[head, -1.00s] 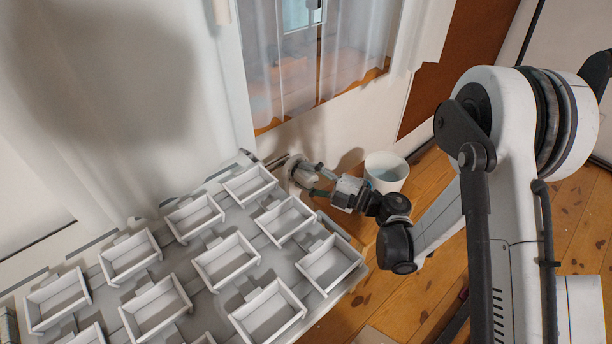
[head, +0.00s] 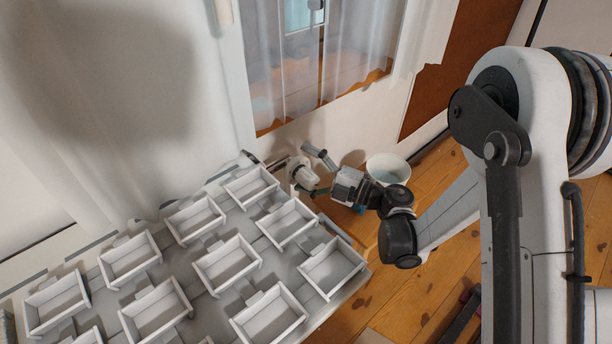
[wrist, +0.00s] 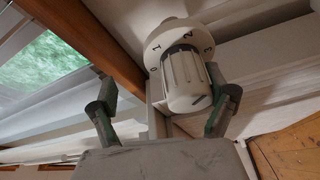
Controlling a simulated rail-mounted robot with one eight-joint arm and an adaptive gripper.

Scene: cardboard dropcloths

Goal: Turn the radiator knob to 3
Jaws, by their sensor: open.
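The white ribbed radiator knob (wrist: 184,82) is in the middle of the wrist view, in front of a white collar (wrist: 168,42) marked 0, 1, 2 and 3. A short dark mark shows near the knob's front end, toward the lower right. Which number it lines up with I cannot tell. My gripper (wrist: 162,88) is open, with one greenish-grey finger on each side of the knob and a visible gap at the left finger. The right finger is close to the knob; contact is unclear. In the head view the knob (head: 299,174) is just left of my gripper (head: 319,173).
The large grey panelled radiator (head: 222,300) fills the lower left of the head view. A white bucket (head: 388,167) stands on the wooden floor behind my gripper. A curtained window (head: 315,60) is above. A wooden strip (wrist: 98,50) runs left of the knob.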

